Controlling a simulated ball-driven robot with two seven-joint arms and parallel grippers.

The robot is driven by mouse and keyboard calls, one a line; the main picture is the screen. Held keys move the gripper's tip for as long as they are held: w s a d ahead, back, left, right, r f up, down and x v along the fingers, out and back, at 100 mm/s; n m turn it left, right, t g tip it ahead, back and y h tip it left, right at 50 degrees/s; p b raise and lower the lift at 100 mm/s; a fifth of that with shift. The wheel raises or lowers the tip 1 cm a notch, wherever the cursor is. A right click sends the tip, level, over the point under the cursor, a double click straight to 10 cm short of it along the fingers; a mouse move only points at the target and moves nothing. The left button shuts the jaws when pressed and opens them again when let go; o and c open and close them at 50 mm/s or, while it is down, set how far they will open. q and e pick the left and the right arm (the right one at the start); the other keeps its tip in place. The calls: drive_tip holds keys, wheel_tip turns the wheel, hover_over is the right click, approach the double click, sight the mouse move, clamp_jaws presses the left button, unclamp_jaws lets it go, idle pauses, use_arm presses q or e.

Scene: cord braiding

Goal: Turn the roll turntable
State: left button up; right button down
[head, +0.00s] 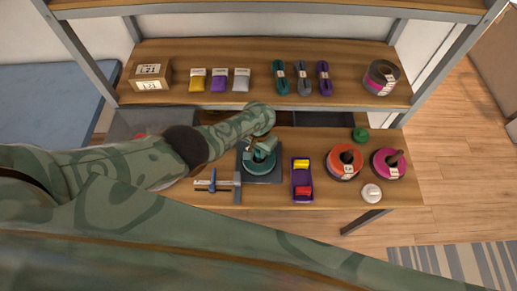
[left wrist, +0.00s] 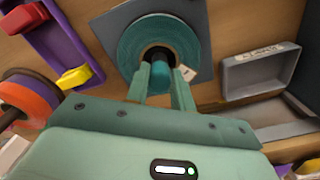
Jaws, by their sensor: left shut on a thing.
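The roll turntable (head: 272,178) is a dark grey square plate on the table, and its corner shows in the left wrist view (left wrist: 112,27). A teal roll (left wrist: 192,45) lies flat on it, also in the head view (head: 262,167). In the head view my left gripper (head: 260,152) covers part of the roll. A small white tag (left wrist: 187,73) shows beside the fingers. My right gripper is not in view.
Right of the plate stand a purple tray (head: 302,179) with yellow and red pieces, an orange roll (head: 334,168) and a magenta roll (head: 380,165). A blue-handled metal tool (head: 236,190) lies left. A grey bin (left wrist: 258,75) is nearby. A shelf (head: 340,95) overhangs behind.

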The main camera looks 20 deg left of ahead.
use_arm(q)
drive_tip(key=shift+m, duration=3.6)
drive_tip(key=shift+w+m, duration=0.1)
drive_tip(key=shift+m, duration=8)
drive_tip(key=shift+f+m, duration=0.1)
drive_tip(key=shift+m, duration=0.3)
drive_tip(key=o, duration=0.9)
drive_tip(key=shift+o, duration=0.4)
